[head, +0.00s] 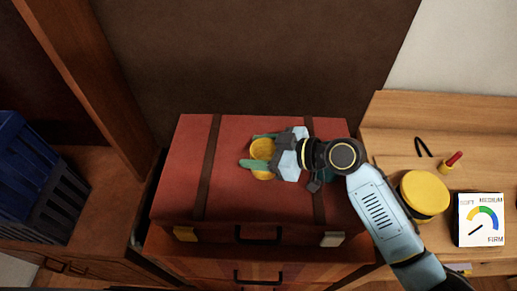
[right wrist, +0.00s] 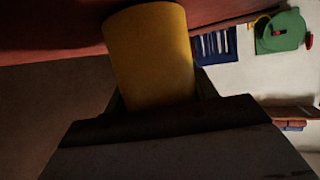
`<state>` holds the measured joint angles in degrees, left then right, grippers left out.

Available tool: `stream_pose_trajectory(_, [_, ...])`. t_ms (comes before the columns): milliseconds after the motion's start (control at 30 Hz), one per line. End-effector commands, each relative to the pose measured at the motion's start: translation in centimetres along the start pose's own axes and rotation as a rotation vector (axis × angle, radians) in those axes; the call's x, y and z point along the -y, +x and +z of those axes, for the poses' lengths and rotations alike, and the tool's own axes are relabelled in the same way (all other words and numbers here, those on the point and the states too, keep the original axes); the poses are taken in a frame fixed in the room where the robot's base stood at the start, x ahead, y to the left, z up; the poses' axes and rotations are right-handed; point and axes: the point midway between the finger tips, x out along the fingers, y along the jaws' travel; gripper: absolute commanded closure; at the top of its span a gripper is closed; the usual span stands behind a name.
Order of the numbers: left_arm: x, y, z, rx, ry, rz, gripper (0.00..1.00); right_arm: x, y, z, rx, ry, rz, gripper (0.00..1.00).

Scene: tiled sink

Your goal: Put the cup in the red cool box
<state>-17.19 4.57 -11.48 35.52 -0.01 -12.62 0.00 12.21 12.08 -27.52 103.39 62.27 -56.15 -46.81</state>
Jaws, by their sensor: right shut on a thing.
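The yellow cup (head: 262,149) is between the fingers of my right gripper (head: 256,150), which is shut on it. The cup also shows in the right wrist view (right wrist: 150,55), where it hides much of what lies beyond. The red cool box (head: 265,206) looks like a red case with two dark straps, a dark handle and latches at its front. Its lid appears closed. The cup is over the middle of the lid; I cannot tell whether it touches it. My left gripper is not in view.
A dark blue crate (head: 42,175) stands at the left. At the right, a wooden surface (head: 390,140) holds a round yellow-topped thing (head: 425,192), a small red-and-yellow item (head: 452,162) and a card with a coloured dial (head: 481,219). A brown wall rises behind the box.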

Motion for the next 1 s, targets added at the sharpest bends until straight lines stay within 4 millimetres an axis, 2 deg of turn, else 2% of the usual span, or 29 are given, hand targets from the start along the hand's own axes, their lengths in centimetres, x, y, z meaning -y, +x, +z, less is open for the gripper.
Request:
stream_pose_trajectory(167, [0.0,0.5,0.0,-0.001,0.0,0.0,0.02,0.0,0.2,0.5,0.0,-0.001,0.0,0.66])
stream_pose_trajectory(200, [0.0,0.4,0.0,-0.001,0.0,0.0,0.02,0.0,0.2,0.4,0.0,-0.001,0.0,0.39])
stream_pose_trajectory(333, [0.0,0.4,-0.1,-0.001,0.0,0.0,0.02,0.0,0.1,0.3,0.0,-0.001,0.0,0.22])
stream_pose_trajectory(867, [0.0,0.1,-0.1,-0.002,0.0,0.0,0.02,0.0,0.2,0.2,-0.002,0.003,0.0,0.22])
stream_pose_trajectory(1000, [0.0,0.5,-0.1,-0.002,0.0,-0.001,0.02,-0.1,-2.3,0.5,0.004,-0.005,0.003,0.22])
